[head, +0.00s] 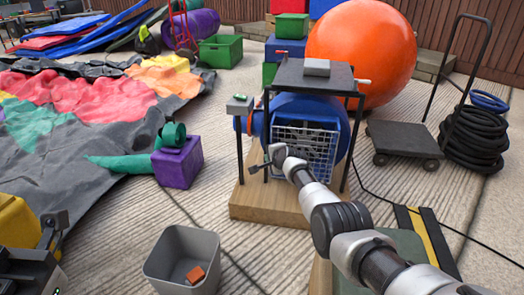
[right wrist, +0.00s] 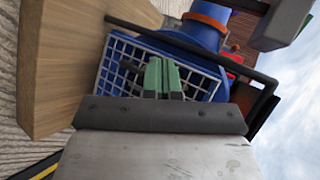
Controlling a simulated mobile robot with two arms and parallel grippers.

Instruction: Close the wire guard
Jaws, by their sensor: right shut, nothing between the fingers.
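The wire guard (head: 318,142) is a pale metal grid at the front of the blue blower (head: 340,112). It also shows in the right wrist view (right wrist: 205,84), against the blue housing. I cannot tell whether a gap remains between guard and housing. My right gripper (head: 257,168) is by the guard's lower left side, and my forearm hides part of the grid. In the right wrist view its green fingers (right wrist: 163,76) are together and empty, in front of the grid; contact is unclear. My left gripper (head: 52,228) is at the lower left edge, its fingers unclear.
The blower stands on a wooden base (head: 270,203) under a dark-topped frame (head: 330,76). A grey bin (head: 186,245) with an orange block is in front. A purple block (head: 178,163) is left, a flat trolley (head: 402,140) right. A black cable crosses the right floor.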

